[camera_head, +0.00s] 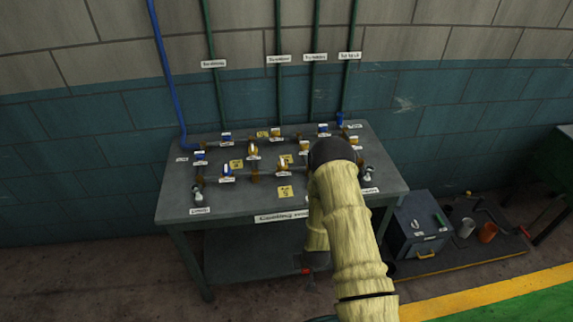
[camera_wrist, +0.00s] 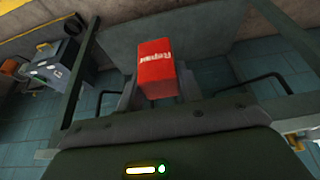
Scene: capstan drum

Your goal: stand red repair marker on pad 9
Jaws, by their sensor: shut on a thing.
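The red repair marker (camera_wrist: 155,68) is a red block with white lettering, held between the fingers of my gripper (camera_wrist: 155,92) in the wrist view. In the head view only a bit of its red (camera_head: 306,271) shows beside the dark end of my gripper (camera_head: 314,262), low in front of the table. Yellow number pads lie on the table: one at the front (camera_head: 285,191), one at left (camera_head: 237,164), one in the middle (camera_head: 287,159) and one at the back (camera_head: 262,133). I cannot read which is pad 9.
The grey table (camera_head: 235,204) carries pipes, valves with blue or yellow handles, and white labels. My arm hides its right part. A lower shelf (camera_head: 240,262) is underneath. A grey box (camera_head: 415,225) and an orange cup (camera_head: 487,232) stand on the floor at right.

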